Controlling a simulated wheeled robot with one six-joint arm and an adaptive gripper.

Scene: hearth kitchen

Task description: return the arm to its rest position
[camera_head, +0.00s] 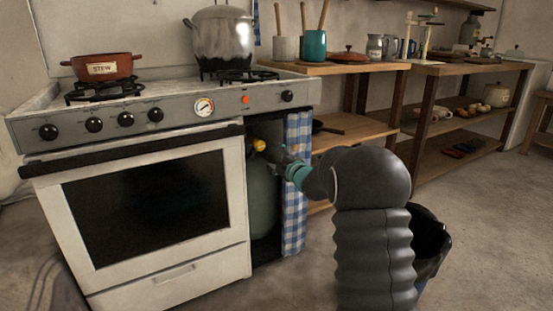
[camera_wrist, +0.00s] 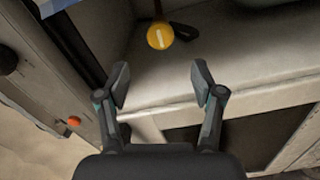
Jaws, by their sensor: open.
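My gripper (camera_head: 270,151) is at the opening of the compartment right of the oven, in front of a yellow knob (camera_head: 259,145) above a green gas cylinder (camera_head: 262,195). In the wrist view my gripper (camera_wrist: 159,86) is open, with nothing between its fingers. The yellow knob (camera_wrist: 160,36), with a pale bar across it, lies beyond the fingertips, apart from them. My dark arm hides part of the shelf and floor behind it in the head view.
The white stove (camera_head: 150,270) stands left, bearing a stew pot (camera_head: 103,66) and a large metal pot (camera_head: 222,38). A blue checked curtain (camera_head: 297,190) hangs close to my gripper. A black-lined bin (camera_head: 430,245) is right of my arm. The floor at right is clear.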

